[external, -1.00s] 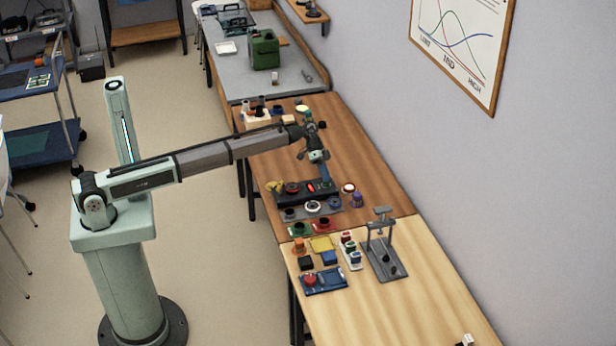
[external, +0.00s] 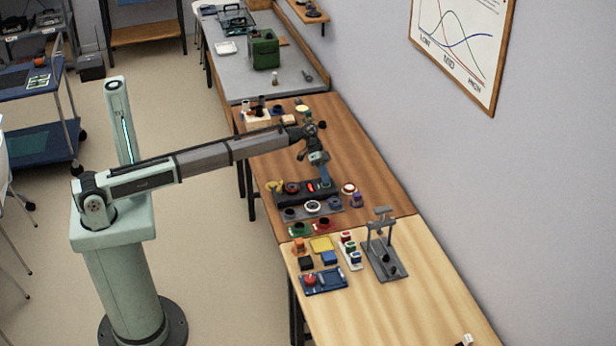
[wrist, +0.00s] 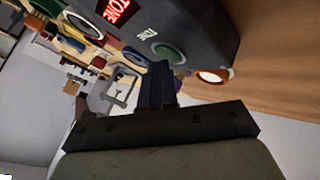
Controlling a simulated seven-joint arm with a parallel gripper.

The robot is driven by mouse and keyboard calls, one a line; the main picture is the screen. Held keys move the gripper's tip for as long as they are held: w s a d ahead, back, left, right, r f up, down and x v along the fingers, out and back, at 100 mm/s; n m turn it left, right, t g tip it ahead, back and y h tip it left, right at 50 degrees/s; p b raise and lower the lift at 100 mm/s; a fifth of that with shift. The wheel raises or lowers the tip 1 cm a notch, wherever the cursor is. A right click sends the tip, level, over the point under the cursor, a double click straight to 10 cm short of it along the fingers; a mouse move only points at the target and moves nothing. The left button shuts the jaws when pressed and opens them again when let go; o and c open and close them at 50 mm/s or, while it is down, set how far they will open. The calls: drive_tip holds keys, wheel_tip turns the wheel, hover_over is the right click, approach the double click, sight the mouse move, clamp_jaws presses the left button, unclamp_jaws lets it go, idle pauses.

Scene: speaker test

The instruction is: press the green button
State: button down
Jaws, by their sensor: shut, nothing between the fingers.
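A dark box (external: 291,198) stands on the brown wooden table, with a lit red label on top. In the wrist view this box (wrist: 200,22) shows a red "TONE" label (wrist: 117,10) and a green-rimmed round button (wrist: 168,52) near its edge. My gripper (external: 325,184) points down at the right end of the box. In the wrist view my gripper (wrist: 159,68) is shut and empty, its fingertips very close to the green button. I cannot tell whether they touch it. The green button is not clearly visible in the external view.
A white round piece with a reddish rim (external: 348,187) and a purple piece (external: 356,200) sit just right of the box. A grey strip with round parts (external: 328,207) lies in front. A grey stand (external: 384,250) is farther forward. The table's right side is clear.

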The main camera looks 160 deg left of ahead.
drive_tip(key=shift+r, duration=0.95)
wheel_tip(320, 180, up, 5)
idle(0.6)
idle(0.8)
